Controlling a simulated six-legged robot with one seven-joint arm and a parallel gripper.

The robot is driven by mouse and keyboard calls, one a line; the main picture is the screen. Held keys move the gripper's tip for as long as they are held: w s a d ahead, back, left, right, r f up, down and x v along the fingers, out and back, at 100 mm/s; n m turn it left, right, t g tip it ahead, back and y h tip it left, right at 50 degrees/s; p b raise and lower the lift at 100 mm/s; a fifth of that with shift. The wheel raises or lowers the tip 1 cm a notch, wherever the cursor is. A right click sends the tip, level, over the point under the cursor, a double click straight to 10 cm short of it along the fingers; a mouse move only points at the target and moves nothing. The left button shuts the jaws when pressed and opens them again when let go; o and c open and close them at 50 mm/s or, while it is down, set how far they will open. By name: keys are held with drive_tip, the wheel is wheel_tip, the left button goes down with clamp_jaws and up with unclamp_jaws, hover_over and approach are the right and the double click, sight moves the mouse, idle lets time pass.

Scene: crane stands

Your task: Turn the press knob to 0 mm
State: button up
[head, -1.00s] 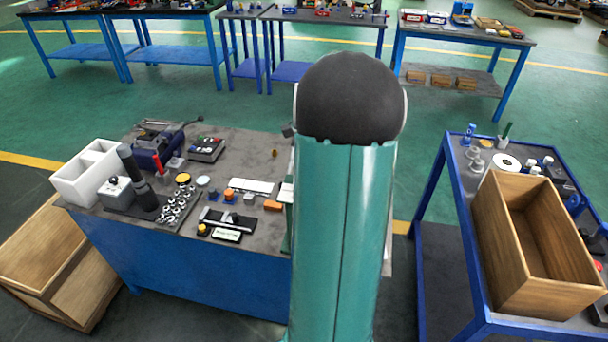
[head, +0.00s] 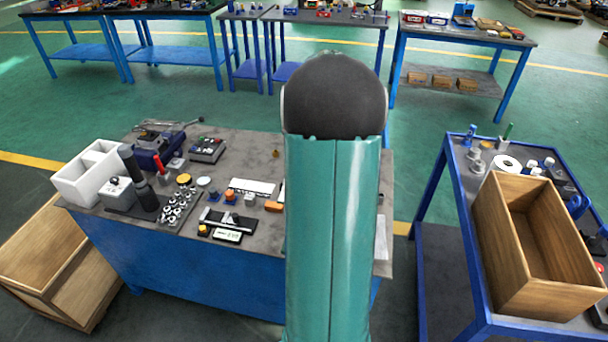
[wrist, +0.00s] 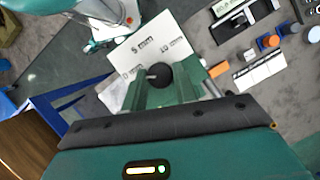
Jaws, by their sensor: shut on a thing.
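In the wrist view a round black knob (wrist: 160,75) with a short pale pin at its left side shows at the far end of my gripper (wrist: 166,85). The green fingers reach to it from both sides and are shut on it. In the head view my arm hides the knob and gripper, at the right end of the workbench (head: 250,262).
White printed sheets (wrist: 175,38) lie by the knob. An orange block (wrist: 219,69), a white strip (wrist: 262,70) and a caliper (wrist: 243,24) lie to the right. In the head view a white bin (head: 85,175) stands at the bench's left; a wooden box (head: 497,240) is on the right-hand table.

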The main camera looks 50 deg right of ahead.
drive_tip(key=o, duration=1)
drive_tip(key=shift+c, duration=0.2)
drive_tip(key=shift+r, duration=0.15)
drive_tip(key=v, duration=1.3)
drive_tip(key=shift+d+r, duration=0.2)
drive_tip(key=shift+r, duration=0.05)
drive_tip(key=shift+a, duration=0.1)
drive_tip(key=w+a+r+n+h, duration=0.1)
drive_tip(key=w+a+n, duration=0.1)
drive_tip(key=a, duration=0.5)
drive_tip(key=w+a+r+n+t+h, duration=0.1)
drive_tip(key=a+n, duration=0.2)
drive_tip(key=a, duration=0.4)
drive_tip(key=w+a+r+n+h, duration=0.1)
drive_tip(key=w+a+r+n, duration=0.1)
drive_tip(key=a, duration=0.6)
drive_tip(key=s+a+f+n+t, duration=0.1)
drive_tip(key=s+a+n, duration=0.2)
drive_tip(key=a, duration=0.3)
drive_tip(key=s+a+f+n+t+h, duration=0.1)
drive_tip(key=s+a+f+n+t, duration=0.1)
drive_tip(key=a+n, duration=0.2)
drive_tip(key=s+a+f+n+t, duration=0.1)
drive_tip(key=s+a+f+n, duration=0.1)
drive_tip(key=a, duration=0.7)
drive_tip(key=shift+s+a+f+n+t, duration=0.2)
drive_tip(key=shift+s+a+n+t, duration=0.2)
drive_tip(key=shift+s+n, duration=0.4)
